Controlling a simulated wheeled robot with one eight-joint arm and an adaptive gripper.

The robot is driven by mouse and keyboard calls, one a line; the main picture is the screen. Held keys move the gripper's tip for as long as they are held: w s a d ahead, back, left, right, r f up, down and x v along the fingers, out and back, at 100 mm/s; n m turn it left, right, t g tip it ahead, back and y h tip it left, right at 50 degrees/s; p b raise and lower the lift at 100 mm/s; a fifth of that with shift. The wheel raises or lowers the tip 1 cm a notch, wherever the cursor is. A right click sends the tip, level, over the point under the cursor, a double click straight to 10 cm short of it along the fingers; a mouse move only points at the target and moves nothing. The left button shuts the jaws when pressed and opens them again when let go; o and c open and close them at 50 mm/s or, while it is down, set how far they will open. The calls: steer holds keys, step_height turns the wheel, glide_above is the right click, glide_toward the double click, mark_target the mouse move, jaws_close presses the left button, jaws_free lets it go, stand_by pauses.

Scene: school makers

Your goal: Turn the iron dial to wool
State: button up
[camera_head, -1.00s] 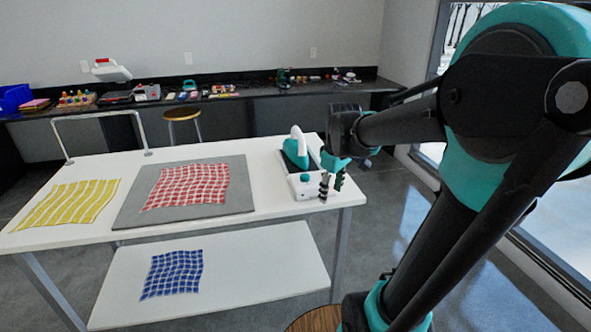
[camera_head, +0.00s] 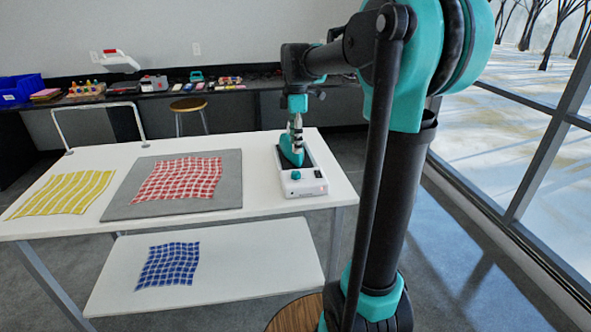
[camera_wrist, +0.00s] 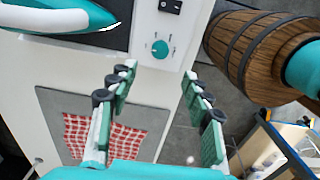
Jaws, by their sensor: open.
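The iron dial is a small round teal knob (camera_wrist: 160,48) on the white front panel of the iron's base, with tick marks around it; which mark it points to is too small to read. It also shows in the head view (camera_head: 295,176). The teal and white iron (camera_wrist: 62,14) rests on the base's dark plate, at the top left of the wrist view. My gripper (camera_wrist: 158,75) is open and empty, its fingers spread on either side below the dial in that view, apart from it. In the head view my gripper (camera_head: 297,134) hangs pointing down and partly hides the iron.
The white table (camera_head: 263,207) carries a grey mat (camera_head: 225,190) with a red checked cloth (camera_head: 178,180), and a yellow cloth (camera_head: 65,194). A blue cloth (camera_head: 168,265) lies on the lower shelf. A stool (camera_head: 189,106) stands behind. A window is at right.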

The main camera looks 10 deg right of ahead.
mark_target(296, 173)
step_height(296, 173, down, 11)
steer(key=shift+r, duration=0.2)
steer(key=shift+c, duration=0.2)
jaws_close()
